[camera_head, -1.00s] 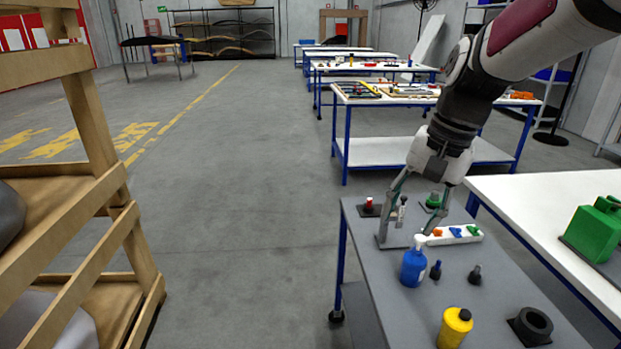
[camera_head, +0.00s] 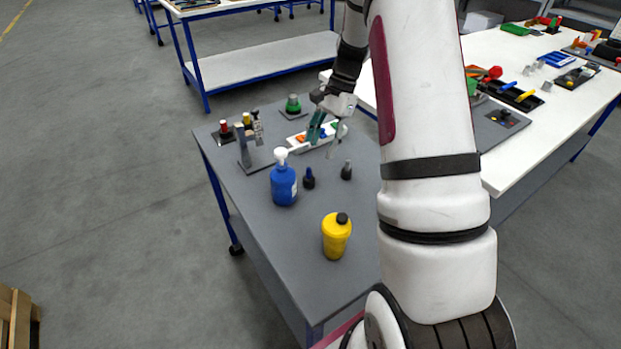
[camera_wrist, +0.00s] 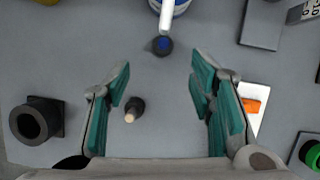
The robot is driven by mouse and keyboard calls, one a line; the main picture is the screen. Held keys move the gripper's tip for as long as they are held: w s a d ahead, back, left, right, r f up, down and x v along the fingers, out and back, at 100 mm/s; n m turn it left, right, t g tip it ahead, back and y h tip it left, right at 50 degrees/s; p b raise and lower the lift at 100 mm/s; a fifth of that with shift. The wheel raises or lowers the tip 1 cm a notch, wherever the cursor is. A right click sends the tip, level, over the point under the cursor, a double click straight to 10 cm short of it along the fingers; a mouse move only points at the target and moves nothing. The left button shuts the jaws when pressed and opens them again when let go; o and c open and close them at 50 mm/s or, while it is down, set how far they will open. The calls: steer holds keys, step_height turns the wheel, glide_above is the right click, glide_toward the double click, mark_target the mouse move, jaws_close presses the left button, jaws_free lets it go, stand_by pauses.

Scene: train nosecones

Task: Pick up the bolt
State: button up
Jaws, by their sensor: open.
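My gripper (camera_head: 326,138) is open and empty above the grey table (camera_head: 255,215); in the wrist view its teal-padded fingers (camera_wrist: 160,82) are spread wide. I cannot tell surely which thing is the bolt. A small dark upright piece with a tan tip (camera_wrist: 131,110) shows between the fingers, nearer the left one; it seems to be the dark piece (camera_head: 346,171) in the head view. A similar blue-tipped dark piece (camera_wrist: 162,46) stands beyond the fingertips, also in the head view (camera_head: 308,180).
A blue pump bottle (camera_head: 284,184) and a yellow bottle (camera_head: 336,236) stand on the table. A black ring on a base (camera_wrist: 38,121) is left in the wrist view. A grey stand (camera_head: 247,150) and green-topped piece (camera_head: 293,105) are at the back.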

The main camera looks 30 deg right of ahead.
mark_target(308, 178)
steer(key=x, duration=0.4)
steer(key=shift+a+f, duration=0.1)
steer(key=shift+f, duration=0.25)
steer(key=shift+x, duration=2.8)
steer(key=shift+w+a, duration=0.15)
steer(key=shift+w, duration=0.05)
steer(key=shift+r, duration=0.1)
jaws_close()
